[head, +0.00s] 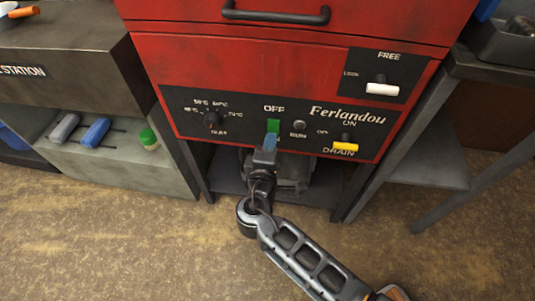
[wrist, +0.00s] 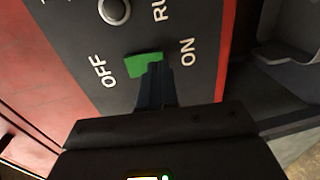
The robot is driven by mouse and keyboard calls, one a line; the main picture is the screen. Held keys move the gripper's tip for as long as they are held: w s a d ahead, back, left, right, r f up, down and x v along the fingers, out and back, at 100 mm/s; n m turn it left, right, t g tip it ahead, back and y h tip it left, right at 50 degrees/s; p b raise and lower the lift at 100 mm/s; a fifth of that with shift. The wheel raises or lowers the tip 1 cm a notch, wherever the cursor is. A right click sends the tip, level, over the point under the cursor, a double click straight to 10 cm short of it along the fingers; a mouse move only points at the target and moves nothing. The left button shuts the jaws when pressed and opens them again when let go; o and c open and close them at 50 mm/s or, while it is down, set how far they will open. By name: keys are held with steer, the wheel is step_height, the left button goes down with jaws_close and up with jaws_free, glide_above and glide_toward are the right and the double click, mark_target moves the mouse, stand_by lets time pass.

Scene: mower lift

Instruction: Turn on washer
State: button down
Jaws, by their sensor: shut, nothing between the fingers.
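The washer is a red cabinet (head: 290,62) with a black control panel (head: 185,103) along its lower front. A green power switch (head: 273,126) sits below the word OFF. In the wrist view the green switch (wrist: 141,65) lies between the OFF and ON labels, partly covered by my fingers. My gripper (head: 270,141) is shut and empty, with its fingertips (wrist: 154,70) at the edge of the switch. They look in contact or very close; I cannot tell which. In the head view the ON label below the switch is mostly hidden by my gripper.
On the panel are a temperature dial (head: 212,119), a round RUN button (head: 299,126) and a yellow DRAIN switch (head: 345,147). A white lock lever (head: 382,88) is at upper right. A grey bench (head: 75,50) stands left and a metal table (head: 430,155) right.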

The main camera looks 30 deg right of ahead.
steer(key=shift+w+d, duration=0.2)
steer(key=shift+w, duration=0.1)
steer(key=shift+w+d+f, duration=0.1)
steer(key=shift+w, duration=0.05)
stand_by(0.3)
